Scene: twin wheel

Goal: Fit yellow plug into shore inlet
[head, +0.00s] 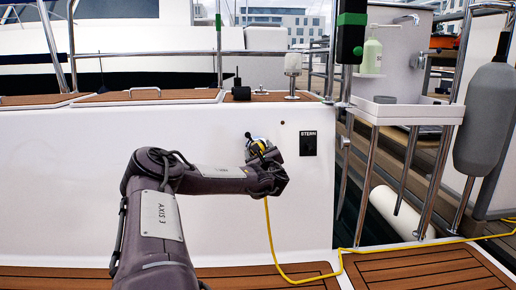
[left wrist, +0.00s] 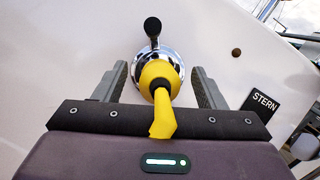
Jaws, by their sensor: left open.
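The yellow plug (left wrist: 160,82) sits at the chrome shore inlet (left wrist: 139,62) on the white hull wall, its round front against or inside the ring. How deep it is seated cannot be told. A black knob or cap (left wrist: 152,27) sticks up above the inlet. My left gripper (left wrist: 158,70) is open, with one finger on each side of the plug and visible gaps between. In the head view the plug (head: 258,147) is small and partly covered by my left gripper (head: 262,153). My right gripper is not in view.
The yellow cable (head: 271,240) hangs from the plug to the teak deck and runs off right. A black STERN label (head: 308,143) is right of the inlet. A white sink stand (head: 405,112) and grey fender (head: 486,120) stand further right.

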